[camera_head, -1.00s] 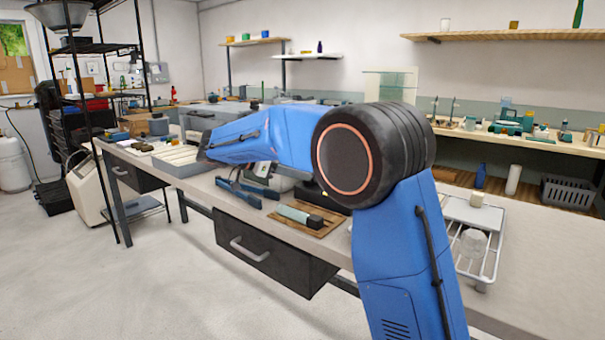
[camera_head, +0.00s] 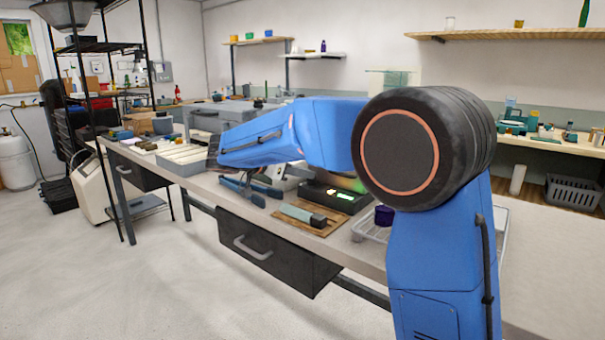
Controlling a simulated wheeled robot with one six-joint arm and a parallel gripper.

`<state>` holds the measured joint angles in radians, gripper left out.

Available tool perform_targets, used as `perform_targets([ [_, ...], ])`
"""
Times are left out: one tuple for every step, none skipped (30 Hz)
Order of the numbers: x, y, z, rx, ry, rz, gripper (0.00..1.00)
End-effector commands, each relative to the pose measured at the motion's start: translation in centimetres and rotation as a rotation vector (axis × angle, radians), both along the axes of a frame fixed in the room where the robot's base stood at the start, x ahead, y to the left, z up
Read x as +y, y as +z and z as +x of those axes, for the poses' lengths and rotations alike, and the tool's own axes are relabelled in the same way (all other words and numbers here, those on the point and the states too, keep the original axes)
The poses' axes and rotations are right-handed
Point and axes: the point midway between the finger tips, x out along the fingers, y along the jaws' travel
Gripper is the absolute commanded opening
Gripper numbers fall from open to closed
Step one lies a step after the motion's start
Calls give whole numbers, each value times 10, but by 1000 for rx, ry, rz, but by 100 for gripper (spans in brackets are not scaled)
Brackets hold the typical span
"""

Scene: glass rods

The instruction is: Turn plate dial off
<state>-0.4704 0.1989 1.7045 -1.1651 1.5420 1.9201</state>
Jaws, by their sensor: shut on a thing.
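My blue arm reaches from the lower right across the bench towards the left. Its dark wrist end shows above the bench, but I cannot make out my gripper's fingers or what is between them. A pale, whitish device (camera_head: 292,174) stands partly hidden behind the forearm; I cannot tell if it is the plate. No dial can be made out.
A black drawer (camera_head: 270,255) hangs below.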

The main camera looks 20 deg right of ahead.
Motion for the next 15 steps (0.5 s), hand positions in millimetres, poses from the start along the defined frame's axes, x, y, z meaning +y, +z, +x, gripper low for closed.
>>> perform_targets([
  [-1,0,-4,2,44,0,0],
  [-2,1,-5,1,73,1,0],
  [-2,0,-6,1,111,1,0],
  [-3,0,-7,0,139,1,0],
  [-3,0,-7,1,168,2,0],
  [-4,0,-9,2,206,0,0],
  [-4,0,-9,1,235,1,0],
  [-5,0,-10,1,262,1,0],
  [-6,0,-11,0,301,1,0],
  [-6,0,-12,1,329,0,0],
  [-7,0,-13,0,358,2,0],
  [-8,0,-13,0,395,1,0],
  [-9,0,-14,0,424,1,0],
  [-9,0,-15,2,453,1,0],
  [-11,0,-15,0,489,1,0],
])
